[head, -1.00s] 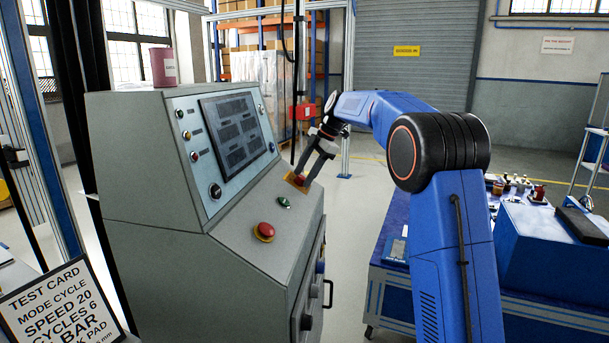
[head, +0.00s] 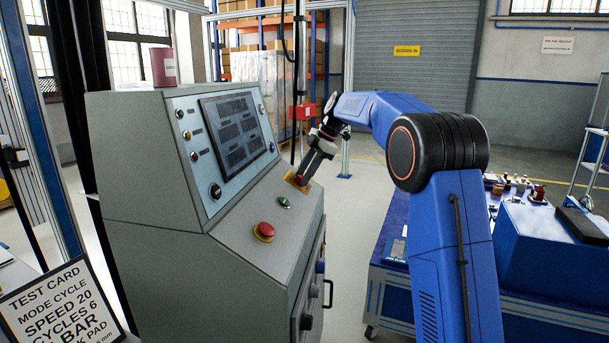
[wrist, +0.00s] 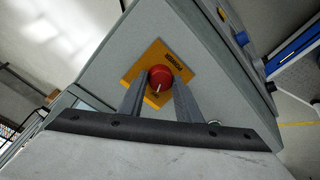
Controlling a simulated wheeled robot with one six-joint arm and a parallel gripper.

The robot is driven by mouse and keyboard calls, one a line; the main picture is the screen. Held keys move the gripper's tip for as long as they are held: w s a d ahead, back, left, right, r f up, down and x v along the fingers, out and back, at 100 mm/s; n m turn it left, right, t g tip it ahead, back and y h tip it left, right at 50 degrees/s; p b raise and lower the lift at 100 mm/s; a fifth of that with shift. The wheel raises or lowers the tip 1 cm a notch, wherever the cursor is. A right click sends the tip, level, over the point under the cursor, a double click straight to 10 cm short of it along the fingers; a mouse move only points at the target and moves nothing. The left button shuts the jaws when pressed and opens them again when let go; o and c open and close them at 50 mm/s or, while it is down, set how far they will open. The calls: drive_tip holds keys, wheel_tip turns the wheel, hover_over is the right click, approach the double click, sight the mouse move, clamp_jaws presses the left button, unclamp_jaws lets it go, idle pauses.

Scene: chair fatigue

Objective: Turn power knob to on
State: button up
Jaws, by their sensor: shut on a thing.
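The power knob (wrist: 160,77) is a red round knob on a yellow plate (wrist: 151,63) at the far right corner of the console's sloping panel. A thin pale mark shows at its lower side in the wrist view. My gripper (head: 300,178) reaches down to the knob from above. In the wrist view its two fingers (wrist: 161,84) are on either side of the knob, shut on it. The fingers partly hide the knob in the head view (head: 297,181).
The grey console (head: 150,220) carries a red mushroom button (head: 265,230) and a small green button (head: 284,202) near the knob. A dark screen (head: 232,133) is on its upright face. A blue bench (head: 550,235) stands at the right. A test card (head: 60,305) is at front left.

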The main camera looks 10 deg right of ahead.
drive_tip(key=m, duration=0.5)
drive_tip(key=shift+d+y, duration=0.1)
drive_tip(key=shift+y, duration=0.2)
drive_tip(key=m, duration=0.5)
drive_tip(key=shift+m, duration=0.4)
drive_tip(key=o, duration=1)
drive_tip(key=shift+o, duration=0.2)
drive_tip(key=shift+d, duration=0.1)
drive_tip(key=v, duration=1.7)
drive_tip(key=shift+w+d, duration=0.2)
drive_tip(key=shift+d, duration=0.2)
